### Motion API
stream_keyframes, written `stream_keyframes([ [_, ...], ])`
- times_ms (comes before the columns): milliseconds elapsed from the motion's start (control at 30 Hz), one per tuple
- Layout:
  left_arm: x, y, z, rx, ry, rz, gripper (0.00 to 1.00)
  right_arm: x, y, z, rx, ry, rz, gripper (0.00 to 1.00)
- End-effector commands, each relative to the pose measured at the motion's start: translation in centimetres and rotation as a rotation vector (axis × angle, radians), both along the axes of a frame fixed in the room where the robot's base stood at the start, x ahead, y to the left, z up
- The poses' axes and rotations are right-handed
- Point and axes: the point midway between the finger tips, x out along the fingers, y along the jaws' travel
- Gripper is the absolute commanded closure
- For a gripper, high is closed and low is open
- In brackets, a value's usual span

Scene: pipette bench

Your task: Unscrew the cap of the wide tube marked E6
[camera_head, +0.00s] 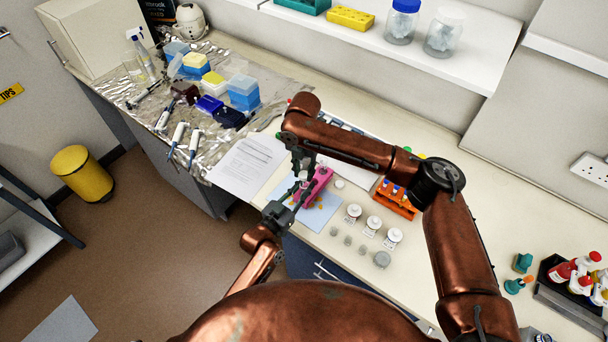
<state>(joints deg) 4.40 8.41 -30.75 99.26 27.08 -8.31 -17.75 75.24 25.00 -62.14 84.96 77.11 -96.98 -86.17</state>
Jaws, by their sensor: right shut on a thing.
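A pink rack (319,183) stands on a light blue mat (325,214) on the bench. My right gripper (303,170) reaches down over the rack's left end and is shut on a small pale thing (303,176), which looks like a tube's white cap. The fingers hide most of it. My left gripper (297,199) is low at the rack's front left, close to the same spot; its fingers are too small and dark to tell open from shut. No E6 mark can be read.
An orange rack (396,200) with small tubes stands behind the white-capped row. Small grey pieces (348,240) lie in front of it. Paper sheets (245,163), pipettes (176,136) and tip boxes (243,92) are at the left.

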Motion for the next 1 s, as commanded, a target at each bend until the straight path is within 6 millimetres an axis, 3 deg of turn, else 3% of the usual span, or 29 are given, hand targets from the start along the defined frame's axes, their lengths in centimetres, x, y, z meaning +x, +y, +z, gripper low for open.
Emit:
stream_keyframes([
  [133, 0.0, 0.0, 0.0, 0.001, 0.001, 0.0, 1.0, 0.0, 0.0, 1.7, 0.001, -0.001, 0.001, 1.0],
  [367, 0.0, 0.0, 0.0, 0.001, 0.001, 0.0, 1.0, 0.0, 0.0, 1.9, 0.0, 0.0, 0.001, 1.0],
  [400, 0.0, 0.0, 0.0, 0.001, 0.001, 0.0, 0.8, 0.0, 0.0, 1.9, 0.0, 0.0, 0.001, 1.0],
  [633, 0.0, 0.0, 0.0, 0.0, 0.0, 0.0, 0.64, 0.0, 0.0, 1.9, 0.0, 0.0, 0.001, 1.0],
  [1000, -0.3, 0.3, -0.1, 0.001, 0.001, 0.0, 0.62, 0.0, 0.0, 1.9, 0.0, 0.0, 0.001, 1.0],
])
